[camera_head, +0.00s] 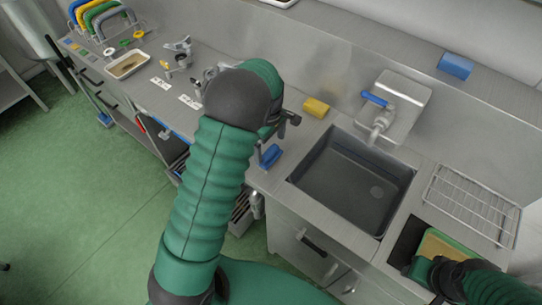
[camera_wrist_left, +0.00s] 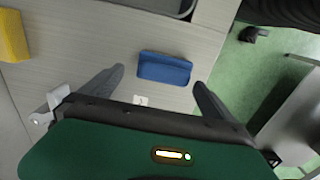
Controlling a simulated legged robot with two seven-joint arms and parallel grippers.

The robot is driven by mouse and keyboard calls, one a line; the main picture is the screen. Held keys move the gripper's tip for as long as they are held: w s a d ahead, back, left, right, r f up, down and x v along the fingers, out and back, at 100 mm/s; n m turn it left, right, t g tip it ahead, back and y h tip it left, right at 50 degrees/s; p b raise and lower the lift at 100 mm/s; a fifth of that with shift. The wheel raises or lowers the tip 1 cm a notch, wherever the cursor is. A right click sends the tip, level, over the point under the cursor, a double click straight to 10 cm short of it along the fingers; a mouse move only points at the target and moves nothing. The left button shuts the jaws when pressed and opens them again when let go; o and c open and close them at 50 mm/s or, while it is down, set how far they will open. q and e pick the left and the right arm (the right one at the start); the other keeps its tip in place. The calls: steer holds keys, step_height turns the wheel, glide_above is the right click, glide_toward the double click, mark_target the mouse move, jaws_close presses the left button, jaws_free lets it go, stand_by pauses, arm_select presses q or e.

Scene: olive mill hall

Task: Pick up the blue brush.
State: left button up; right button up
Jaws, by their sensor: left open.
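The blue brush (camera_head: 270,156) lies on the steel counter left of the sink, partly hidden by my left arm in the head view. In the left wrist view the blue brush (camera_wrist_left: 165,68) shows as a blue block on the counter between and just beyond my fingertips. My left gripper (camera_wrist_left: 158,80) is open and empty, its two dark fingers spread on either side of the brush. In the head view the left gripper (camera_head: 283,125) is above the counter near the brush, its fingers mostly hidden. My right arm shows at the lower right; its fingers cannot be made out.
A yellow sponge (camera_head: 316,107) lies behind the brush, near the sink (camera_head: 352,180) with its tap (camera_head: 381,120). A blue block (camera_head: 456,65) sits on the back ledge. A wire rack (camera_head: 470,203) stands right of the sink. The counter's front edge drops to green floor.

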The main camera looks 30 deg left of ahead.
mark_target(270, 152)
arm_select(q)
steer(key=shift+s+a+f, duration=0.1)
steer(key=shift+a+f, duration=0.1)
steer(key=shift+f, duration=0.4)
steer(key=shift+s+a+f, duration=0.1)
steer(key=shift+a+f, duration=0.05)
steer(key=shift+f, duration=0.4)
steer(key=shift+s+d+f+p, duration=0.15)
steer(key=shift+f+p, duration=0.05)
steer(key=shift+f, duration=0.45)
steer(key=shift+s+d+f+p, duration=0.1)
steer(key=shift+s+f+p, duration=0.1)
steer(key=shift+f, duration=0.4)
steer(key=shift+d+f, duration=0.25)
steer(key=shift+w+d, duration=0.25)
steer(key=shift+d, duration=0.05)
steer(key=shift+c, duration=1)
steer(key=shift+s+a, duration=0.1)
steer(key=shift+a, duration=0.3)
steer(key=c, duration=1)
steer(key=shift+c, duration=0.3)
arm_select(e)
steer(key=shift+s+a+r, duration=0.15)
steer(key=shift+a+r, duration=0.1)
steer(key=shift+r, duration=0.25)
arm_select(q)
steer(key=shift+d, duration=0.15)
